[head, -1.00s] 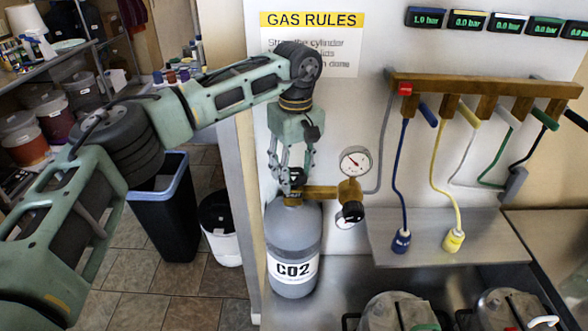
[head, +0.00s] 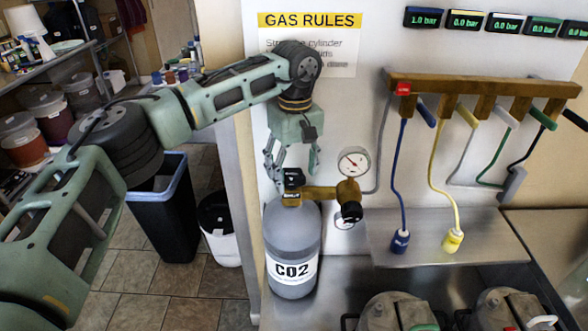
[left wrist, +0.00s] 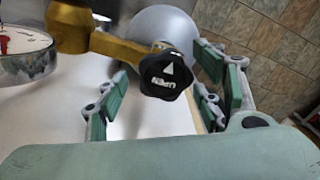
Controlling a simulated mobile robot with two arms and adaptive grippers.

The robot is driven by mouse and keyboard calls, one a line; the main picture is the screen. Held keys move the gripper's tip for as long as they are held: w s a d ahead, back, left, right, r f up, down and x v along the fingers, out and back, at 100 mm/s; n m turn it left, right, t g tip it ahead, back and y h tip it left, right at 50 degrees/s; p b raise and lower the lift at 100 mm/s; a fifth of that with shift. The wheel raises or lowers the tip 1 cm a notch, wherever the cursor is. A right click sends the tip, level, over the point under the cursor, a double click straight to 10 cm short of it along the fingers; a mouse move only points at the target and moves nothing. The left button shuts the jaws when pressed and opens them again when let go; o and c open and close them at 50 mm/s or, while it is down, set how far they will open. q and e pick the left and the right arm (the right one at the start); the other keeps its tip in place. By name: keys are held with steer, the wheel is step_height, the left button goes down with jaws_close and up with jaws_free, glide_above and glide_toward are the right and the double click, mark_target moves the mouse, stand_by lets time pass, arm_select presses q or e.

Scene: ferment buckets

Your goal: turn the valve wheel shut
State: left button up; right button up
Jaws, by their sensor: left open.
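The valve wheel (head: 294,178) is a small black knob on top of the grey CO2 cylinder (head: 292,238). In the left wrist view the wheel (left wrist: 165,74) shows a white arrow and lettering on its face. My left gripper (head: 292,175) is above the cylinder, pointing down, with its fingers open on both sides of the wheel. In the left wrist view its green-padded fingers (left wrist: 160,97) stand apart, with visible gaps to the wheel. My right gripper is not in view.
A brass regulator with a round gauge (head: 353,162) sticks out right of the wheel, close to my fingers. Metal lids stand at the front right. Bins (head: 165,215) stand on the floor left.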

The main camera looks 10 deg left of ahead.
mark_target(294, 175)
arm_select(q)
steer(key=shift+a, duration=0.1)
step_height(294, 175, up, 12)
stand_by(0.5)
steer(key=shift+f, duration=0.1)
